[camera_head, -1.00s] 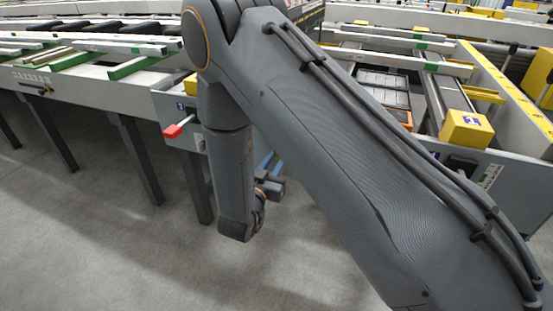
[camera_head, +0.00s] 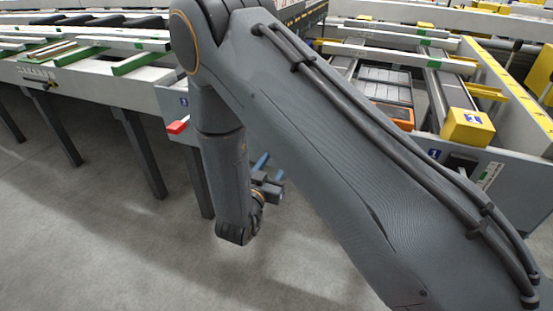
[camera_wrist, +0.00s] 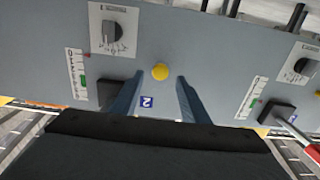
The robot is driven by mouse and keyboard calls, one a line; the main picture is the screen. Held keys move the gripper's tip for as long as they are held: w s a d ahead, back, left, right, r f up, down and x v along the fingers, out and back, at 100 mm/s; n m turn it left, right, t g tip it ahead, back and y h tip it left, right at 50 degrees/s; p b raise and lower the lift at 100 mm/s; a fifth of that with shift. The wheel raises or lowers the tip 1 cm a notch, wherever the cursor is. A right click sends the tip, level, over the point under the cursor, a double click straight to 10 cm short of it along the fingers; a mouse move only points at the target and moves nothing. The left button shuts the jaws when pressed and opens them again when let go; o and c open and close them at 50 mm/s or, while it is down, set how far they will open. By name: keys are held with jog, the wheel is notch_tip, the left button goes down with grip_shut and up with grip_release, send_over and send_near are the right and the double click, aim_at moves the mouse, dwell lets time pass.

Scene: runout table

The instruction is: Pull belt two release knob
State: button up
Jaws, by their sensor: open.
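The yellow round knob (camera_wrist: 160,71) sits on a grey panel (camera_wrist: 185,45) in the wrist view, just above a blue label marked 2 (camera_wrist: 147,101). My gripper (camera_wrist: 159,79) is open, with one blue finger on each side of the knob in the picture. Nothing is between the fingers that I can see them touch. I cannot tell how far the fingertips are from the knob. In the head view my gripper (camera_head: 263,164) shows small below my arm, and the knob is hidden there.
Dark switches and dials, one on a white plate (camera_wrist: 113,30), flank the knob. A red-ended lever (camera_wrist: 312,152) is at the right; a red handle (camera_head: 178,126) also shows in the head view. A yellow box (camera_head: 467,127) stands right. Floor below is clear.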

jog(key=v, duration=0.6)
jog(key=shift+s, duration=0.4)
jog(key=shift+a, duration=0.1)
